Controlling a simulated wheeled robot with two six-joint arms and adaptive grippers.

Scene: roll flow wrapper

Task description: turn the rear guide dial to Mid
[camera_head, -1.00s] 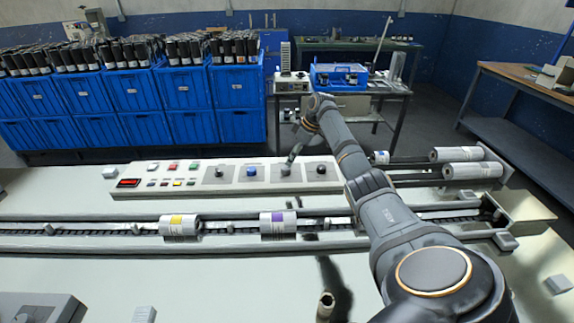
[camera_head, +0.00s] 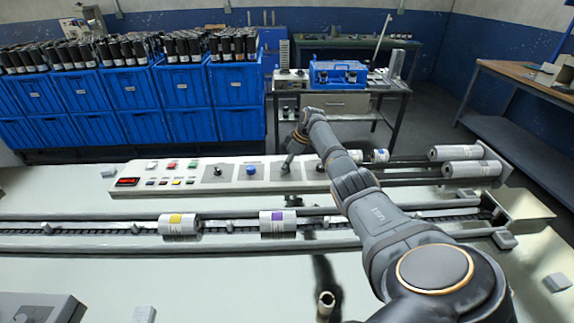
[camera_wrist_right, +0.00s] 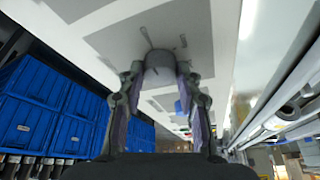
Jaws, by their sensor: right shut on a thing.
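A light control panel (camera_head: 135,188) holds a row of dials. My right gripper (camera_head: 288,163) points down at the third dial from the left, which it mostly covers in the head view. In the right wrist view a grey round knob (camera_wrist_right: 160,60) sits between the fingertips of my right gripper (camera_wrist_right: 160,78), shut on it. The dial's labels and pointer setting are too small to read. A blue knob (camera_head: 251,171) and a dark knob (camera_head: 217,172) stand to its left. Another dark knob (camera_head: 320,167) is to its right. My left gripper is not in view.
Two wrapped rolls, one with a yellow band (camera_head: 179,224) and one with a purple band (camera_head: 278,223), lie on the conveyor in front of the panel. White rolls (camera_head: 470,168) lie at the right. Blue crates (camera_head: 236,86) stand behind.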

